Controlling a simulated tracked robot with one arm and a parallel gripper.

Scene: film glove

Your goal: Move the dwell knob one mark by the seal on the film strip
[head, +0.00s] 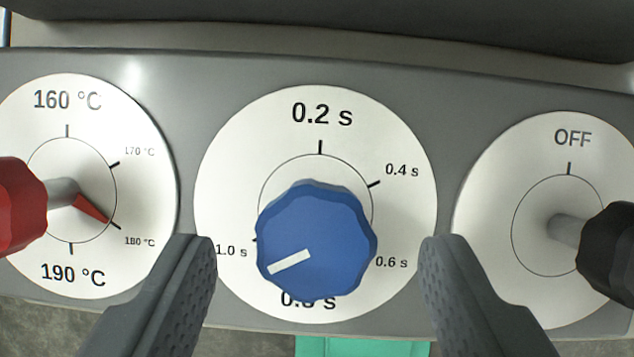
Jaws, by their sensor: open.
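The dwell knob (316,238) is blue and scalloped, on a white dial (225,180) marked 0.2 s at the top, then 0.4, 0.6, 0.8 and 1.0 s clockwise. The knob partly hides the 0.8 s label at the bottom. Its white line points down and left, in line with the 1.0 s mark. My gripper (318,246) is open, with one dark finger to the left of the knob and one to the right. Clear gaps separate both fingers from the knob. I see no film strip or seal in this view.
A temperature dial (110,120) with a red knob (18,205) stands left, its red pointer near 180 °C. A dial marked OFF (500,160) with a black knob (610,250) stands right. A teal object (362,347) shows below the grey panel (180,75).

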